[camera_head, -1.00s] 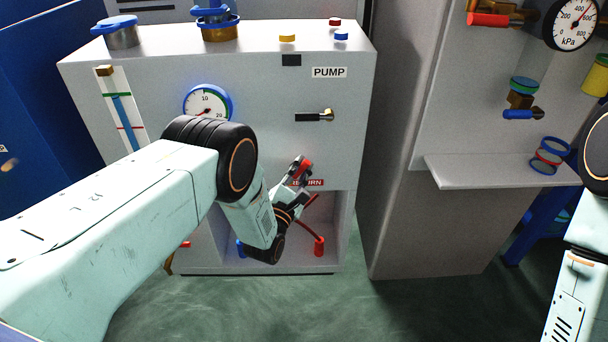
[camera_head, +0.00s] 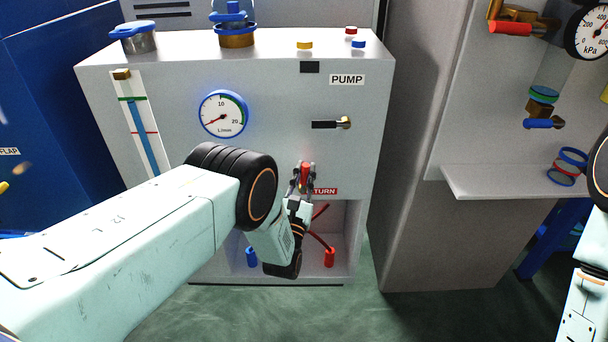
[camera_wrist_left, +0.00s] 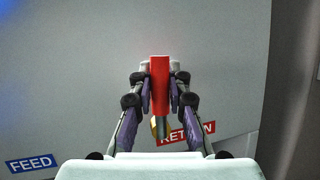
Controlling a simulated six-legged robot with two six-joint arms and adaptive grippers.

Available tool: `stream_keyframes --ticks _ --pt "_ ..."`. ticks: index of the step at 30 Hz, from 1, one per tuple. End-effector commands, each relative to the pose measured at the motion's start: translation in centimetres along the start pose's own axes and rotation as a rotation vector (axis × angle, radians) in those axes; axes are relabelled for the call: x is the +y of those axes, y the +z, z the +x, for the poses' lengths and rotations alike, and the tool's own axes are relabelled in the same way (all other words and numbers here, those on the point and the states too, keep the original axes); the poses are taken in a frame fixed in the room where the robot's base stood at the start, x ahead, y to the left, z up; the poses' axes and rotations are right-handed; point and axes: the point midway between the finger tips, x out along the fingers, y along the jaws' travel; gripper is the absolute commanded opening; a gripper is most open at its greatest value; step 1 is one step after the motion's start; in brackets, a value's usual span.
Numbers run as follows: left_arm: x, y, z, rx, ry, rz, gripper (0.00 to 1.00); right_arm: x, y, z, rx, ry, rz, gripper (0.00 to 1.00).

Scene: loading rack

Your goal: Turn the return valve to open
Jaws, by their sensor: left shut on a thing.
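The return valve's red handle (camera_head: 306,173) is on the front of the grey cabinet, beside the red RETURN label (camera_head: 325,191). My left gripper (camera_head: 304,180) is shut on this handle, with a finger on each side. In the left wrist view the red handle (camera_wrist_left: 160,84) stands upright between the fingers of the left gripper (camera_wrist_left: 160,90). A bit of brass (camera_wrist_left: 160,126) shows below it, next to the partly covered RETURN label (camera_wrist_left: 187,133). My right arm shows at the right edge of the head view, but its gripper is out of view.
The PUMP lever (camera_head: 330,124), black with a brass end, sits above on the same grey cabinet (camera_head: 280,90). A flow gauge (camera_head: 223,114) is to its left. Below is an open bay with a red hose end (camera_head: 330,257) and a blue one (camera_head: 252,257). A grey shelf (camera_head: 510,182) juts out at right.

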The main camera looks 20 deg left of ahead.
Motion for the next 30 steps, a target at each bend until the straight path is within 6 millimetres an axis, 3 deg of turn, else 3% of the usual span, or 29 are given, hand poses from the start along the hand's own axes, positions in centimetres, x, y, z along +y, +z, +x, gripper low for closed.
stream_keyframes --ticks 11,12,20,30 --pt "-0.07 -0.42 -0.41 0.012 0.002 -0.001 0.00 0.00 0.00 0.02 0.000 0.000 0.000 0.40" --pt "-0.07 -0.42 -0.41 0.012 0.002 -0.001 0.17 0.00 0.00 0.02 0.000 0.000 0.000 0.40" --pt "-0.04 -0.22 -0.20 0.006 0.002 -0.002 0.39 0.00 0.00 0.02 0.000 0.000 0.000 0.40" --pt "0.03 -0.12 -0.33 0.003 0.002 -0.003 0.40 0.00 0.00 0.01 0.000 0.000 0.000 0.40"
